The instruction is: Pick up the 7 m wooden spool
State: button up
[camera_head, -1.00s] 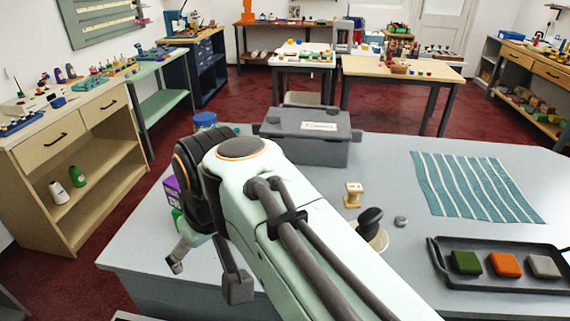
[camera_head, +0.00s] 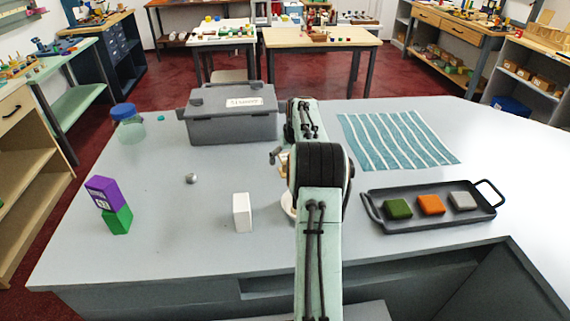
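The wooden spool is mostly or wholly hidden behind my arm. A small tan patch (camera_head: 284,165) at the left edge of the arm may be part of it, but I cannot read any label. My gripper (camera_head: 275,155) shows only as a small grey piece left of the dark arm joint, close to that tan patch. The rest of the gripper is hidden by my arm, so I cannot tell whether it is open, shut or holding anything.
A grey lidded box (camera_head: 232,115) stands behind. A white block (camera_head: 242,212), a small grey knob (camera_head: 191,179), stacked purple (camera_head: 103,192) and green (camera_head: 118,220) boxes and a blue-lidded jar (camera_head: 129,124) are left. A striped cloth (camera_head: 398,140) and black tray (camera_head: 432,221) are right.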

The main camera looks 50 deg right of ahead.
jog(key=shift+x, duration=1.15)
jog(key=c, duration=1.2)
jog(key=shift+c, duration=0.2)
